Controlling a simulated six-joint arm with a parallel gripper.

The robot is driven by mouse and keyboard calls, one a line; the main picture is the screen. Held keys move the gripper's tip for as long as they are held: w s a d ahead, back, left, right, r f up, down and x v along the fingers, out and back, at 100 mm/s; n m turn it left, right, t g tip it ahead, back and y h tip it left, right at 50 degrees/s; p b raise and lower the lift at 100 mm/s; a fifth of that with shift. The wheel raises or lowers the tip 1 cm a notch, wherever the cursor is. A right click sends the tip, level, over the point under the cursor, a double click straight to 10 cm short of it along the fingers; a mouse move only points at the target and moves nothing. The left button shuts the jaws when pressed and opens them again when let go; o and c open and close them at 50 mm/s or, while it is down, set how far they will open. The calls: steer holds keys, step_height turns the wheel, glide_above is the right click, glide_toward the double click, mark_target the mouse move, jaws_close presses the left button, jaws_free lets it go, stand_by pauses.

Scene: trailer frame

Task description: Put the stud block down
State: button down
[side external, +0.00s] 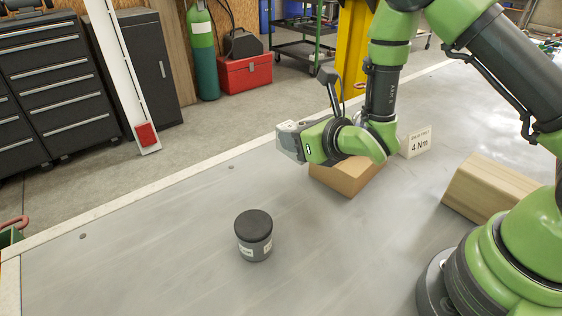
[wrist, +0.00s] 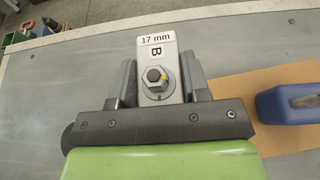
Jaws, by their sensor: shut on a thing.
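My gripper (wrist: 157,86) is shut on the stud block (wrist: 160,54), a light grey block with a bolt head, labelled "17 mm" and "B". In the side external view, my gripper (side external: 291,140) points left with the stud block (side external: 288,127) between its fingers. The block appears held above the grey table (side external: 170,235), to the left of a cardboard box. Its underside is hidden in the wrist view.
A dark lidded jar (side external: 254,238) stands in front on the table. The cardboard box (side external: 347,177) lies beneath my wrist. A "4 Nm" card (side external: 414,142) and a wooden block (side external: 487,188) are at right. A blue object (wrist: 290,103) shows in the wrist view. The table's left area is clear.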

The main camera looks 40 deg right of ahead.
steer(key=w+a+n+g+y, duration=0.1)
steer(key=w+a+n+y, duration=0.35)
steer(key=w, duration=0.45)
steer(key=shift+y, duration=0.25)
step_height(320, 180, down, 9)
steer(key=shift+s+a+f, duration=0.1)
steer(key=shift+a+f, duration=0.05)
steer(key=shift+f, duration=0.05)
steer(key=shift+f, duration=0.1)
steer(key=c, duration=0.6)
jaws_free()
steer(key=shift+m, duration=0.25)
